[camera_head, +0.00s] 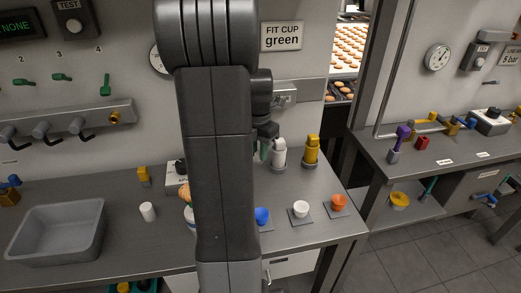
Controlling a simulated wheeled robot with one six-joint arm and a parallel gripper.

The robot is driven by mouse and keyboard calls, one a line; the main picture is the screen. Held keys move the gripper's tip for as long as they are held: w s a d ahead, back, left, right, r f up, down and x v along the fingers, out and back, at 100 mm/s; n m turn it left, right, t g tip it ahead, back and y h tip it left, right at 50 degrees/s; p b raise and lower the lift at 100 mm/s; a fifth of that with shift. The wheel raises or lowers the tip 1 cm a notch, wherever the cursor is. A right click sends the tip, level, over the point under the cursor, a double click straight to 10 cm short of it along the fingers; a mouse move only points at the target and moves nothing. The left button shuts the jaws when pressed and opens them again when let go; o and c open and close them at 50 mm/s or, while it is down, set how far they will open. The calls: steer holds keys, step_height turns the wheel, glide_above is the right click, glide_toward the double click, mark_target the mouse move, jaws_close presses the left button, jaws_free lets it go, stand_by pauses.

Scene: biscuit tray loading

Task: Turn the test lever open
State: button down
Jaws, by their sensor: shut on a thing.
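My gripper (267,132) shows at the right edge of my dark arm, which covers the middle of the view. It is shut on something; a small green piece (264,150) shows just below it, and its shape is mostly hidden. A box marked TEST (72,20) is on the wall at upper left, far from my gripper. Green levers numbered 2 (23,82), 3 (62,77) and 4 (105,85) are on the wall below it. Levers 2 and 3 lie sideways; lever 4 stands upright. I cannot tell which lever is the test lever.
A white bottle-like piece (279,153) and a yellow one (312,150) stand close right of my gripper. A grey bin (57,228) is at left. A sign reads FIT CUP green (282,36).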

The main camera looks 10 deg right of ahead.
steer(key=shift+w+d, duration=0.1)
stand_by(0.3)
steer(key=c, duration=1.2)
jaws_free()
step_height(320, 180, up, 14)
steer(key=shift+f, duration=0.1)
